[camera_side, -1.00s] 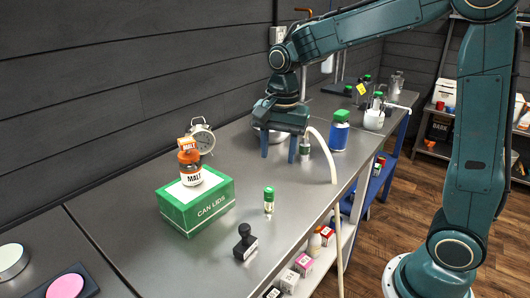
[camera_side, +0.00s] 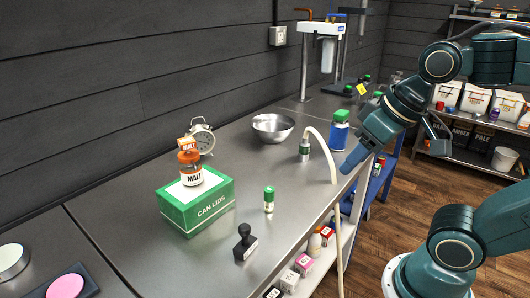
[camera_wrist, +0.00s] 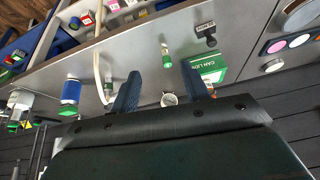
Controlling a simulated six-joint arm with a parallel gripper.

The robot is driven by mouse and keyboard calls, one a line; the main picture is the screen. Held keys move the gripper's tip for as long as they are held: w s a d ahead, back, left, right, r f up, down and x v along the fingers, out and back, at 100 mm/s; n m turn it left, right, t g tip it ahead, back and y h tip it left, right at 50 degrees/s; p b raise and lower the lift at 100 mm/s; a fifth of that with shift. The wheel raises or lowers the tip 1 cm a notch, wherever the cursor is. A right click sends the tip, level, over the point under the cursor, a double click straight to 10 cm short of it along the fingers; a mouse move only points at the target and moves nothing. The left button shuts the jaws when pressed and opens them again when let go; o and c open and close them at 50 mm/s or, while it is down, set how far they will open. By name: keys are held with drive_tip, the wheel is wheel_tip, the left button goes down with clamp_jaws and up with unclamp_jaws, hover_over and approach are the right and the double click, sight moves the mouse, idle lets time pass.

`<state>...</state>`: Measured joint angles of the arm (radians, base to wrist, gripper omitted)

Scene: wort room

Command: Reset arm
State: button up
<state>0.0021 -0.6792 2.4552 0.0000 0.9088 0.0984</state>
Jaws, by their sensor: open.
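My gripper (camera_side: 350,163) is at the right front of the bench in the side view, tilted downward near the bench edge. In the wrist view its two blue fingers (camera_wrist: 160,88) are spread wide apart with nothing held between them. The steel bench (camera_side: 215,221) lies to the left of it. A small bottle with a hose and a blue jar with a green lid (camera_side: 339,129) stand near the gripper in the side view. I cannot tell the exact gap between the fingers and these things.
A green can lids box (camera_side: 201,213) carries a malt jar (camera_side: 190,171). A green-capped vial (camera_side: 269,200), a black stamp (camera_side: 245,243), an alarm clock (camera_side: 202,137) and a steel bowl (camera_side: 272,127) stand on the bench. A pale hose (camera_side: 335,205) hangs over the front edge.

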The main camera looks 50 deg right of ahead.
drive_tip(key=shift+s+f+n, duration=0.2)
drive_tip(key=shift+s+n, duration=0.4)
drive_tip(key=shift+s, duration=0.15)
